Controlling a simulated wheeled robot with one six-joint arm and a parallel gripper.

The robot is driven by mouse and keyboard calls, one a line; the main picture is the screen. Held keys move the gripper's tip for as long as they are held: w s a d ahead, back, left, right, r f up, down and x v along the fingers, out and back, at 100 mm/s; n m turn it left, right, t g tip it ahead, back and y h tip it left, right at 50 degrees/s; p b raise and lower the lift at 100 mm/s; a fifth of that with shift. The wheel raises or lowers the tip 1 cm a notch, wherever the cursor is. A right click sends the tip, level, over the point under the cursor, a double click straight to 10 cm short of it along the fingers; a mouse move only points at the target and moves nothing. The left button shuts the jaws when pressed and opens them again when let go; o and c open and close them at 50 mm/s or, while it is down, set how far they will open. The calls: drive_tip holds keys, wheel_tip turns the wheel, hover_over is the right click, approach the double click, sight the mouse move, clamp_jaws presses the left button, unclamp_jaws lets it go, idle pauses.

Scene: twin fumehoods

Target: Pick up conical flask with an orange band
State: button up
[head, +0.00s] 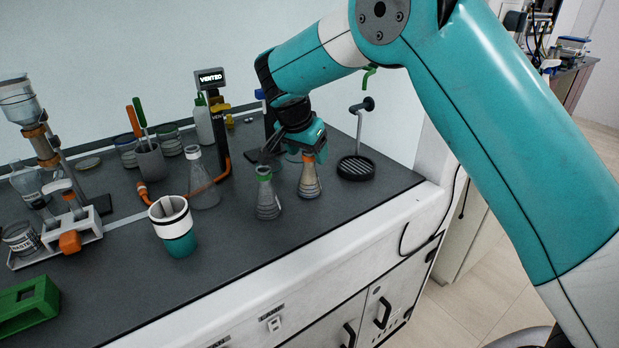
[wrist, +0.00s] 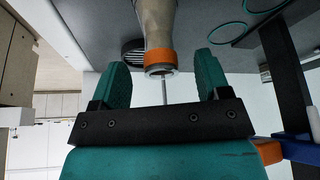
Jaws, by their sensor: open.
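The conical flask with an orange band (head: 309,184) stands upright on the dark bench near its right end. In the wrist view its orange-banded neck (wrist: 160,58) shows between my two fingers, with a gap on each side. My gripper (head: 296,150) is open and at the neck of this flask in the head view. Its two teal fingertips (wrist: 161,66) are spread apart in the wrist view and hold nothing. The gripper partly hides the top of the flask in the head view.
A green-banded conical flask (head: 268,200) stands close to the left. Farther left are a clear flask (head: 201,185) and a teal-and-white cup (head: 178,240). A round black drain (head: 356,168) lies to the right, below a tap. The bench front is clear.

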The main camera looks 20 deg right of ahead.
drive_tip(key=x, duration=0.3)
drive_tip(key=shift+w+d+f, duration=0.15)
drive_tip(key=shift+d, duration=0.05)
drive_tip(key=shift+c, duration=0.5)
drive_tip(key=c, duration=1.1)
drive_tip(key=shift+c, duration=0.4)
